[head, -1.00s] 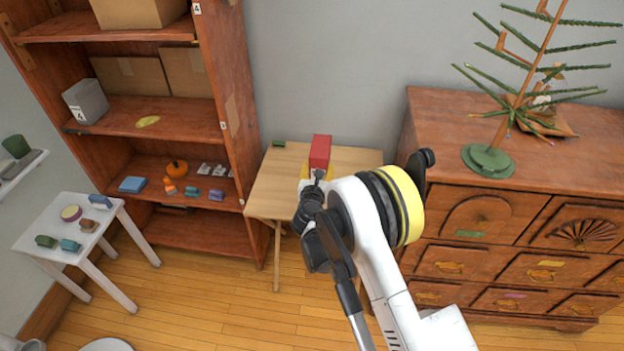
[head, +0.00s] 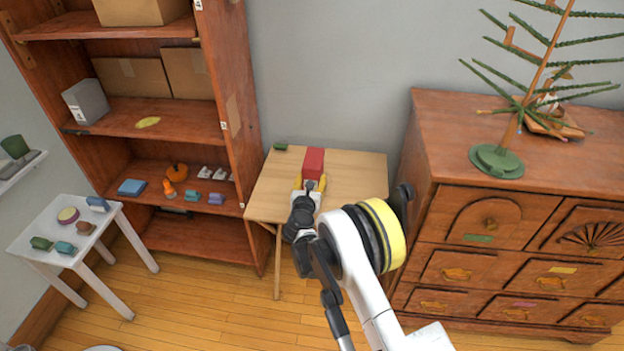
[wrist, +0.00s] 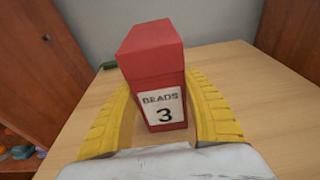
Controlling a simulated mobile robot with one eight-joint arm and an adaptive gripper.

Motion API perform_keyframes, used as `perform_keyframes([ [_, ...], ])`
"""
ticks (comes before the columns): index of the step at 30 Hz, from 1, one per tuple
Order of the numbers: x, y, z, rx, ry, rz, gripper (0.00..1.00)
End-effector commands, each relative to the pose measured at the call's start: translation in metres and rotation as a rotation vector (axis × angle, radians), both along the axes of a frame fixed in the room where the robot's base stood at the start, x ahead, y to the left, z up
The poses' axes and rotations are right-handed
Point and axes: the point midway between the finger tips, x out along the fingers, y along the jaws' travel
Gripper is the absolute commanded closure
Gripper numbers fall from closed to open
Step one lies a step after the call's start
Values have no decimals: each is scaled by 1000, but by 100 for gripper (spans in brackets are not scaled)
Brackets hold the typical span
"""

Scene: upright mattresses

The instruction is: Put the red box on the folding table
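The red box (head: 313,163) is upright over the folding table (head: 355,180), near its back left part. Its base appears at the tabletop, but I cannot tell for sure whether it touches. In the wrist view the red box (wrist: 153,65) shows a white label reading "BEADS 3" facing me. My gripper (head: 310,185) has yellow fingers on both sides of the box. In the wrist view the fingertips of my gripper (wrist: 160,85) lie against its left and right sides, so it looks shut on the box. The far side of the box is hidden.
A small green object (head: 281,147) lies at the table's back left corner. A tall wooden shelf (head: 236,110) stands close on the left, and a wooden dresser (head: 450,150) on the right. A small white table (head: 45,215) is at far left. The folding table's right part is clear.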

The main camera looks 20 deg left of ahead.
Motion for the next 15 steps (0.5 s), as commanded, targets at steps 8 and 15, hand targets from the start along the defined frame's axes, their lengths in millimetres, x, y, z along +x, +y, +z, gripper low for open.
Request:
perform_keyframes([
  [8,0,0,0,0,0,0,29],
  [15,-9,-1,6,0,0,1,29],
])
